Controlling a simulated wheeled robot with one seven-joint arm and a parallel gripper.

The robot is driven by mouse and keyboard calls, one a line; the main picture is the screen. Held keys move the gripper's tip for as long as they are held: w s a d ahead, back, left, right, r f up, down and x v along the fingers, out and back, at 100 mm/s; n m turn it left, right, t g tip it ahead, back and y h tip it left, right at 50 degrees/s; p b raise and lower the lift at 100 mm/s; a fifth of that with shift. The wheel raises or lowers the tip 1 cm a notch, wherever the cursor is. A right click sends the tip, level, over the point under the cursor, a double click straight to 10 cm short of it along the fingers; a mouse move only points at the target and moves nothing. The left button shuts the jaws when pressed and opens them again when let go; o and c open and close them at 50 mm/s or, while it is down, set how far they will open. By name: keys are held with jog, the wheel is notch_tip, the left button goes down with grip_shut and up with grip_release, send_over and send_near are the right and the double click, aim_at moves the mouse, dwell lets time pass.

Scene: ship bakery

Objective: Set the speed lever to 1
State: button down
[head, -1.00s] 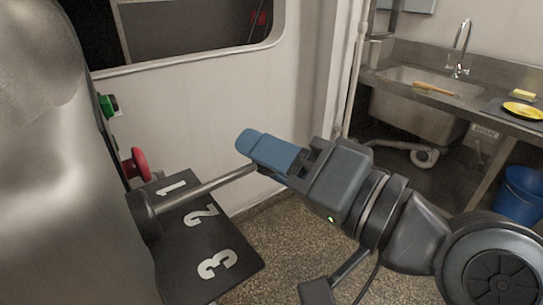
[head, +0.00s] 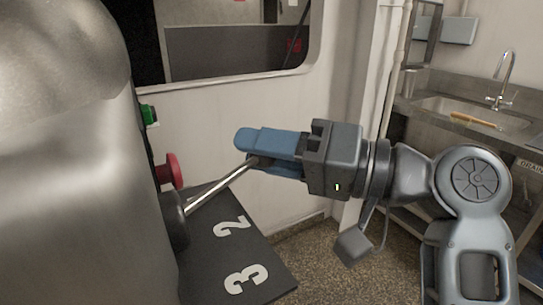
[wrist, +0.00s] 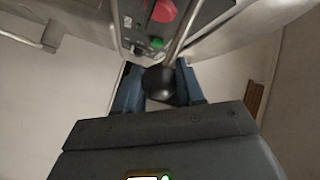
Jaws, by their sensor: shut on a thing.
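The speed lever (head: 222,186) is a bright metal rod rising from a dark pivot on the left machine's side. The black number plate (head: 262,262) shows 2 and 3. The lever lies across the area above the 2, and the 1 cannot be seen. My gripper (head: 252,154), with blue fingers, is shut on the lever's outer end. In the wrist view, the lever's round black knob (wrist: 160,82) sits between the two fingers (wrist: 158,90).
A red mushroom button (head: 168,172) and a green button (head: 149,115) are on the machine just above the lever. A wall with a window is behind. A sink counter (head: 470,120) stands at the right. Floor right of the plate is open.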

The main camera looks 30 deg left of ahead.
jog(key=shift+w+r, duration=0.1)
jog(key=c, duration=0.7)
grip_release()
jog(key=shift+a, duration=0.1)
jog(key=shift+c, duration=0.2)
jog(key=w+d+b, duration=0.1)
jog(key=d, duration=0.6)
jog(key=shift+w+d, duration=0.15)
jog(key=shift+d, duration=0.2)
